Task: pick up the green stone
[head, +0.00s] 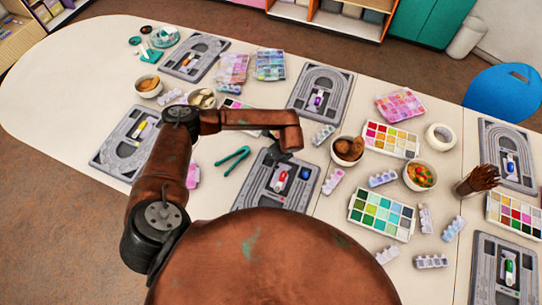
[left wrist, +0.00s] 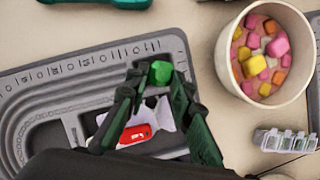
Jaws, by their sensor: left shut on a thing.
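The green stone (left wrist: 160,72) is a small faceted lump between the fingertips of my left gripper (left wrist: 158,77) in the left wrist view. The gripper is shut on it, above a grey bead board (left wrist: 62,75). In the head view my left gripper (head: 284,155) hangs over the far part of the middle bead board (head: 246,196); the stone cannot be made out there. A red piece (left wrist: 136,134) with white on it lies on the board below the fingers, partly hidden by them. My right gripper is not in view.
In the left wrist view a white bowl (left wrist: 222,62) of pink, yellow and orange pieces stands right of the gripper. In the head view green tongs (head: 232,160) lie left of the board. A brown-filled bowl (head: 348,150) and paint palette (head: 381,214) stand to its right.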

